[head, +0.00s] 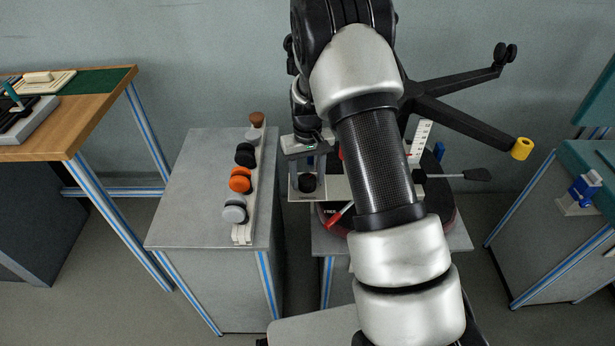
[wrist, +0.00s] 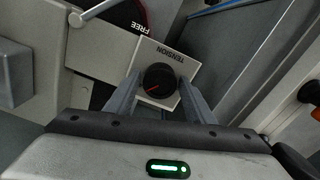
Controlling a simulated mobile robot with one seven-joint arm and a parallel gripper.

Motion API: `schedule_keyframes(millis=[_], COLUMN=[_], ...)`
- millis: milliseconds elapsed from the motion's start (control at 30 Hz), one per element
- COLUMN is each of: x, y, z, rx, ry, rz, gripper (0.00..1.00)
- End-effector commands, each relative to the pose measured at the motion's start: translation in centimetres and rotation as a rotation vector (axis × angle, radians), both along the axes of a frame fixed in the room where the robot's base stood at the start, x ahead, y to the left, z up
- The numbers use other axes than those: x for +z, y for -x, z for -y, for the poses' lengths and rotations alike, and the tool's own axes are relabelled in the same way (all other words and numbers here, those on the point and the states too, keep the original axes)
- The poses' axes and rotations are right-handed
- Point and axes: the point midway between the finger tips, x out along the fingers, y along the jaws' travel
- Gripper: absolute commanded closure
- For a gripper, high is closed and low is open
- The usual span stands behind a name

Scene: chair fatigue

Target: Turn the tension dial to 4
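The tension dial (wrist: 160,80) is a round black knob with a red mark, on a pale plate (wrist: 187,70) lettered TENSION. In the wrist view the mark points to the lower left of the picture; no scale numbers can be read. My gripper (wrist: 160,84) is open, with one finger on each side of the dial. I cannot tell whether the fingers touch it. In the head view the dial (head: 307,183) shows just below my gripper (head: 307,160), and my arm hides much of the chair mechanism.
A black chair base (head: 460,118) stands behind. The grey cabinet (head: 195,185) on the left carries a rail of casters (head: 240,180). A wooden table (head: 95,115) is far left.

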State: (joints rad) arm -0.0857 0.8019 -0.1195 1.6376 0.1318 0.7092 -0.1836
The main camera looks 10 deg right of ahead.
Motion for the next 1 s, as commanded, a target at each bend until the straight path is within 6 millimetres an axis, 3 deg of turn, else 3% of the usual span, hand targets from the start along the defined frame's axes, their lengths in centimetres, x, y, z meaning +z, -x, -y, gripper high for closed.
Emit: schedule_keyframes(millis=[333,467,1000], x=[0.1,1.1,13.4], y=[0.0,0.0,-0.1], z=[0.0,0.0,0.0], rx=[0.001,0.001,0.000], ry=[0.000,0.000,0.000], rz=[0.000,0.002,0.004], gripper=[0.41,0.41,0.41])
